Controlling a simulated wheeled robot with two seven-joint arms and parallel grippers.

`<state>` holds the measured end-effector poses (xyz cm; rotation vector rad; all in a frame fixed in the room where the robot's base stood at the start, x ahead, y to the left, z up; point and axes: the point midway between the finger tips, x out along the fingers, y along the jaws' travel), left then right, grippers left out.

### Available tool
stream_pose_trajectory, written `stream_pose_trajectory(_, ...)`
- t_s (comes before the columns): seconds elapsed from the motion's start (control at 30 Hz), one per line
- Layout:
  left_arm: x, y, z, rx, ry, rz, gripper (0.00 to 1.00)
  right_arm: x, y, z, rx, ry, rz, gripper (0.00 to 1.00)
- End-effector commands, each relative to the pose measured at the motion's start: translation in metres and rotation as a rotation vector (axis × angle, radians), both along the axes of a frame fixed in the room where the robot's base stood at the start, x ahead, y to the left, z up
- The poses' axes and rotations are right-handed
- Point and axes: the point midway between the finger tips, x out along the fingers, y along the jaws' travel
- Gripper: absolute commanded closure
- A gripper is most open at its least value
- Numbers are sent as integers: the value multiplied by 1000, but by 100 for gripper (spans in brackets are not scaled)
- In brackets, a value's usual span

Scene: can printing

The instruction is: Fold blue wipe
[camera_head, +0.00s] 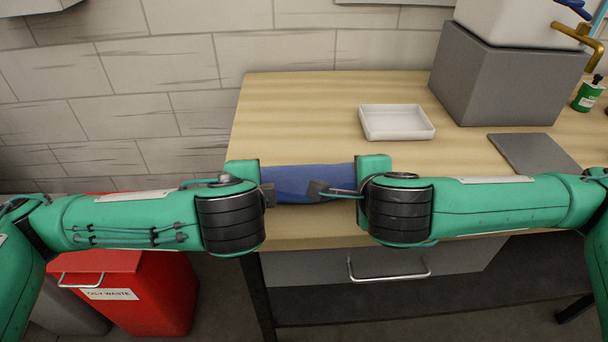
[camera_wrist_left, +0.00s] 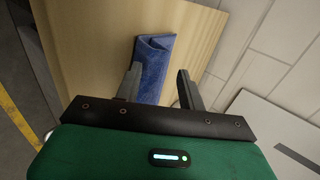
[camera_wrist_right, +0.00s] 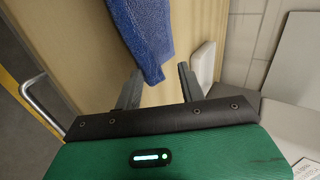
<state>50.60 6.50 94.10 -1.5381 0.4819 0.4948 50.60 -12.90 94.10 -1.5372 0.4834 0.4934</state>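The blue wipe (camera_head: 300,181) lies on the wooden table near its front edge, between my two grippers in the head view. It looks like a narrow strip. In the left wrist view the wipe (camera_wrist_left: 153,62) shows an overlapping layer at its far end, and its near end reaches between the spread fingers of my left gripper (camera_wrist_left: 160,78). In the right wrist view the wipe's end (camera_wrist_right: 146,35) reaches down toward the spread fingers of my right gripper (camera_wrist_right: 158,78). Both grippers are open. I cannot tell whether any finger touches the cloth.
A white tray (camera_head: 397,123) stands behind the wipe to the right. A grey box (camera_head: 505,80), a dark flat plate (camera_head: 535,153) and a green bottle (camera_head: 588,94) are farther right. A red waste bin (camera_head: 150,290) stands below left. The table's back left is clear.

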Motion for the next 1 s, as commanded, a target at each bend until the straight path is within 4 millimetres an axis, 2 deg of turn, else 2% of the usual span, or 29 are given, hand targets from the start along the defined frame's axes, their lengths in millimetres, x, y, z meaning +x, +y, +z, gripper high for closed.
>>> stream_pose_trajectory(0.33,-10,-1,51,-3,-3,-2,60,-9,1,52,1,-5,2,60)
stream_pose_trajectory(0.6,-16,0,79,0,-6,-1,60,-17,1,79,1,-4,2,60)
stream_pose_trajectory(0.77,-20,0,88,-1,-2,-1,60,-20,0,88,1,-2,2,60)
stream_pose_trajectory(1.0,-20,0,89,-1,0,-1,60,-20,0,89,1,-1,1,60)
